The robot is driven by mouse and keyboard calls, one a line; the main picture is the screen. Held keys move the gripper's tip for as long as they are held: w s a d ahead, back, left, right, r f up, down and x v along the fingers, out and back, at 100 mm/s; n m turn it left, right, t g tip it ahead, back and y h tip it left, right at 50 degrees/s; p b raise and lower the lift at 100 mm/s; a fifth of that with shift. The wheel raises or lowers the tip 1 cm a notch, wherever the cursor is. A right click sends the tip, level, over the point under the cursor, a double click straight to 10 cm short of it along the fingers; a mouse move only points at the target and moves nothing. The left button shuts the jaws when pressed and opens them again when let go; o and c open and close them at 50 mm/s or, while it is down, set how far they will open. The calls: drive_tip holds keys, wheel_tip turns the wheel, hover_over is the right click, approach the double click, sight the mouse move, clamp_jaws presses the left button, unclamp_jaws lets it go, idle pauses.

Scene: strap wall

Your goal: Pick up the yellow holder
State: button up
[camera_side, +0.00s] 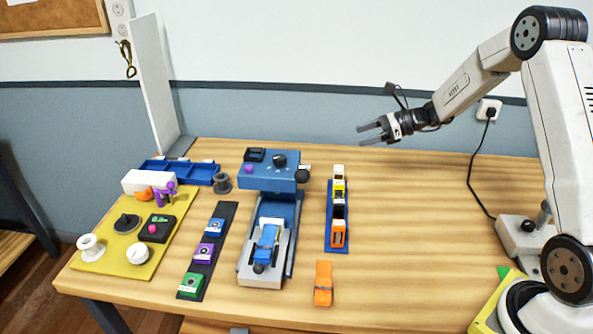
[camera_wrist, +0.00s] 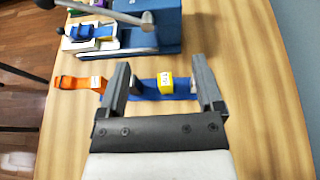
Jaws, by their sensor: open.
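My gripper (camera_side: 362,134) is open and empty, raised above the table behind and to the right of the rail. Its fingers (camera_wrist: 159,66) also show in the wrist view, partly covering the rail's ends.
An orange holder (camera_side: 338,234) stands at the rail's near end, and an orange piece (camera_side: 323,284) lies on the table in front. A blue machine (camera_side: 273,175) stands left of the rail. The table to the right of the rail is clear.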

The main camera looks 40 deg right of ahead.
approach(338, 192)
drive_tip(key=w, duration=0.1)
drive_tip(key=w+a, duration=0.1)
drive_tip(key=w+f, duration=0.1)
drive_tip(key=shift+w+a, duration=0.3)
drive_tip(key=shift+a, duration=0.1)
drive_tip(key=shift+x, duration=3.9)
drive_tip(key=shift+f, duration=0.15)
clamp_jaws()
